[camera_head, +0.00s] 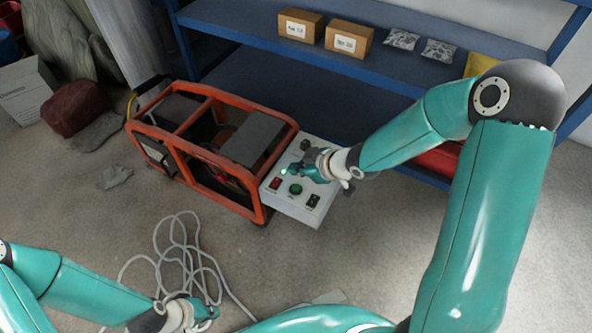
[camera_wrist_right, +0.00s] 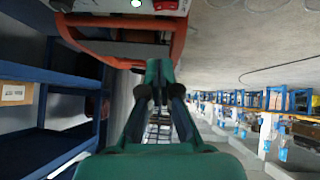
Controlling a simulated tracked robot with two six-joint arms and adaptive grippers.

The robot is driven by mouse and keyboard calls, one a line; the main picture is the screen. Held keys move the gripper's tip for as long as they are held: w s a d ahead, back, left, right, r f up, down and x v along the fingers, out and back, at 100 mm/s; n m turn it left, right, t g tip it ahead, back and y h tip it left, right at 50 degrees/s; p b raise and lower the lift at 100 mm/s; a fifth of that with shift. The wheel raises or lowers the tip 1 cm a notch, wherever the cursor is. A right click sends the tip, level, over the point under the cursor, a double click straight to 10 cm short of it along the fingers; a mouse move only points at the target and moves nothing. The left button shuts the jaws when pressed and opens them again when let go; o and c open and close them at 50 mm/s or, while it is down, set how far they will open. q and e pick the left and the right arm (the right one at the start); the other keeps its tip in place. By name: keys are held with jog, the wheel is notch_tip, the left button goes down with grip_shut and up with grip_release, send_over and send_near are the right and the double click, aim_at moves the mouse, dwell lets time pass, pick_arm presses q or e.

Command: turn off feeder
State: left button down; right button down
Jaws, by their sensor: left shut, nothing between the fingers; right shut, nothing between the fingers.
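The feeder (camera_head: 212,160) is an orange-framed machine on the floor, with a pale control box (camera_head: 292,208) at its right end. The box carries a red switch (camera_head: 275,183), a green round button (camera_head: 295,189), a black switch (camera_head: 313,200) and a dark knob (camera_head: 305,144). My right gripper (camera_head: 290,171) is shut and empty over the box and hides part of its top; contact cannot be told. In the right wrist view its closed fingers (camera_wrist_right: 160,72) point toward the orange frame, with a red part (camera_wrist_right: 165,4) at the top edge. My left gripper (camera_head: 212,312) is shut and empty, low near the floor.
A pale cable (camera_head: 175,258) lies coiled on the floor near my left gripper. A blue shelf (camera_head: 250,32) with two cardboard boxes (camera_head: 348,38) stands behind the feeder. A red bag (camera_head: 72,108) and white carton (camera_head: 27,90) are at left.

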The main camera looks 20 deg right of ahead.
jog(key=b, duration=0.4)
send_over(275, 179)
jog(key=s, duration=0.2)
jog(key=f, duration=0.6)
jog(key=shift+d+f, duration=0.2)
jog(key=shift+d, duration=0.15)
jog(key=shift+d+f+b, duration=0.2)
jog(key=shift+f+b, duration=0.3)
jog(key=shift+f, duration=0.7)
jog(key=shift+w+f, duration=0.1)
jog(key=shift+f, duration=0.4)
jog(key=shift+d+f, duration=0.1)
jog(key=shift+f, duration=0.05)
jog(key=shift+f+b, duration=0.1)
jog(key=shift+b, duration=0.25)
